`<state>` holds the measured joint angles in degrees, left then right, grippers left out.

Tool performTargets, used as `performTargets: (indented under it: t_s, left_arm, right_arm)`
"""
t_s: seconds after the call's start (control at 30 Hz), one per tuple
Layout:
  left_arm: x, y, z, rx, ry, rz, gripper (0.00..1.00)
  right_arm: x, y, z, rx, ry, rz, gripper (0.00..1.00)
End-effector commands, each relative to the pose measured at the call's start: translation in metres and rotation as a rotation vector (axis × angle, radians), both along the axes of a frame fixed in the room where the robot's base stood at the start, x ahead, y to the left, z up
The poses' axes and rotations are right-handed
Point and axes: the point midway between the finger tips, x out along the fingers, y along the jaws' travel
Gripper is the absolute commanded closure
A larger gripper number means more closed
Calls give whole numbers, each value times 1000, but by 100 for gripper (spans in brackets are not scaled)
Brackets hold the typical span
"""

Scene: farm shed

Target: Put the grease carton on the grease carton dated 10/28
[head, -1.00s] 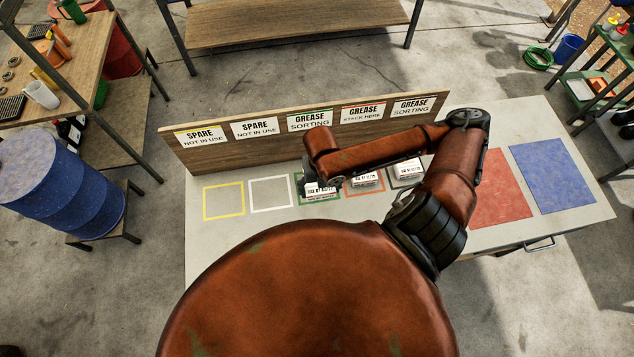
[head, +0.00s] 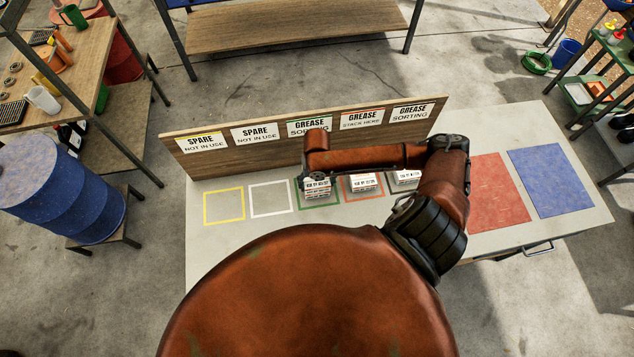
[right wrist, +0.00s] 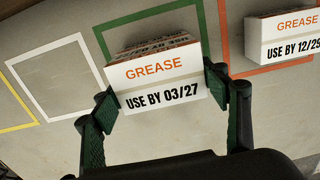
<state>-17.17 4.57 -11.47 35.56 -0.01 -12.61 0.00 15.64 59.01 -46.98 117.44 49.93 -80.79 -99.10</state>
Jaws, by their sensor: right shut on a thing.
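My right gripper (right wrist: 163,97) is shut on a white grease carton (right wrist: 160,70) with orange lettering and the date 03/27. Its two fingers press the carton's sides. In the head view this carton (head: 317,191) is at the green outline, under my right arm; I cannot tell whether it is clear of the table. To its right, a second grease carton (head: 364,184) stands in the orange outline. In the right wrist view that carton (right wrist: 288,42) reads 12/29, cut by the frame edge. A third carton (head: 407,177) is partly hidden by my arm, its date too small to read. My left gripper is not in view.
A wooden board (head: 235,160) with spare and grease signs runs along the table's back. The sign (head: 362,119) behind the orange outline says "stack here". The yellow outline (head: 224,206) and white outline (head: 270,198) are empty. Red (head: 499,195) and blue mats (head: 551,180) lie clear at right.

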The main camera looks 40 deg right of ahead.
Motion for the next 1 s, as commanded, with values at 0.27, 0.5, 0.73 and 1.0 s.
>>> performTargets:
  t_s: [0.27,0.5,0.73,1.0]
  left_arm:
    - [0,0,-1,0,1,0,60]
    - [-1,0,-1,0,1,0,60]
    - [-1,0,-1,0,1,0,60]
    - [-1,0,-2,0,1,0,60]
  right_arm:
    - [0,0,-2,0,-1,0,58]
    - [0,0,-2,0,0,0,17]
    - [0,0,-2,0,0,0,14]
    - [1,0,13,-1,-3,1,14]
